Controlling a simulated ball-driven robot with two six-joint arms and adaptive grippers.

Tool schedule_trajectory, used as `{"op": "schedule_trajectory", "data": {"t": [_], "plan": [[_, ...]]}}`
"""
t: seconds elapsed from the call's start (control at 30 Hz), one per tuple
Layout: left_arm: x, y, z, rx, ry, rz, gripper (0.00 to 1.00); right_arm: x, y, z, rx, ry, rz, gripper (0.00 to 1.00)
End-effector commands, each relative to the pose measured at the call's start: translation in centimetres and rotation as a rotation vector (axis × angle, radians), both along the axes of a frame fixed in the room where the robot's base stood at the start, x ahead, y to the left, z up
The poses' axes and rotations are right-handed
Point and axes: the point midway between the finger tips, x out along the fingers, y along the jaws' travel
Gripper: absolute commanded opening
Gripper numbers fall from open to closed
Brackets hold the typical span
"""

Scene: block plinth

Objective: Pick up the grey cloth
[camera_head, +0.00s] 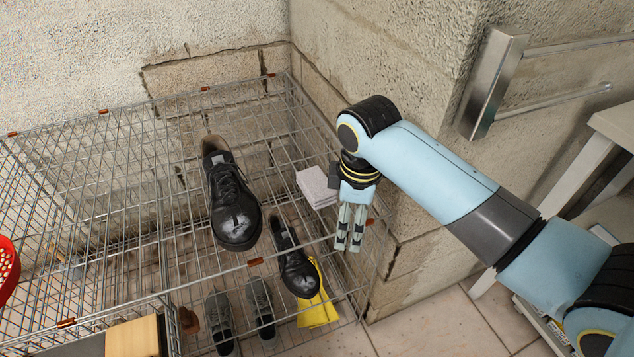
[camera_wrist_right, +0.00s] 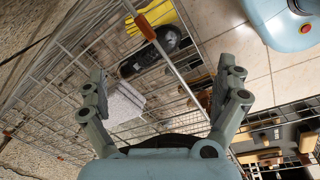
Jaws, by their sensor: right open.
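The grey cloth (camera_head: 317,187) is a small, pale, folded stack on the upper wire shelf, near its right end. In the right wrist view the cloth (camera_wrist_right: 124,103) shows left of centre, beside the left finger and partly hidden by it. My right gripper (camera_head: 348,243) points down just right of the cloth and nearer the shelf's front edge. In the right wrist view its fingers (camera_wrist_right: 163,68) are spread wide with nothing between them. My left gripper is not in view.
Black shoes stand left of the cloth (camera_head: 233,200) and in front of it (camera_head: 296,268). The wire rack (camera_head: 110,160) meets a block wall (camera_head: 400,60) behind and to the right. A metal rail (camera_head: 492,85) sticks out from the wall.

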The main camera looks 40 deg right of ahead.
Motion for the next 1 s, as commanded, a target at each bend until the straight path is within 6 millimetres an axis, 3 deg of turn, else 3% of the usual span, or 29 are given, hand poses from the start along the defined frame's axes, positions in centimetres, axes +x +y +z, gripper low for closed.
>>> {"op": "schedule_trajectory", "data": {"t": [0.03,0.3,0.43,0.53,0.7,1.0], "plan": [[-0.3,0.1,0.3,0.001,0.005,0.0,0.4,1.6,-0.3,1.0,-0.004,0.009,0.059,1.0],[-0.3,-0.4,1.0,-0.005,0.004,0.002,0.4,8.6,-1.2,6.3,0.003,0.087,0.433,1.0],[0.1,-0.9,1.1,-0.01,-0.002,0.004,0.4,10.6,-1.5,8.5,0.014,0.114,0.573,1.0],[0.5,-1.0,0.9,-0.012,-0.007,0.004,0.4,11.1,-1.5,8.0,0.021,0.124,0.615,1.0],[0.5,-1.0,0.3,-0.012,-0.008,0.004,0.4,11.1,-1.5,5.0,0.02,0.126,0.62,1.0],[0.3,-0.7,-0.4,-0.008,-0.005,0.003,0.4,11.1,-1.7,2.0,0.02,0.125,0.619,1.0]]}}
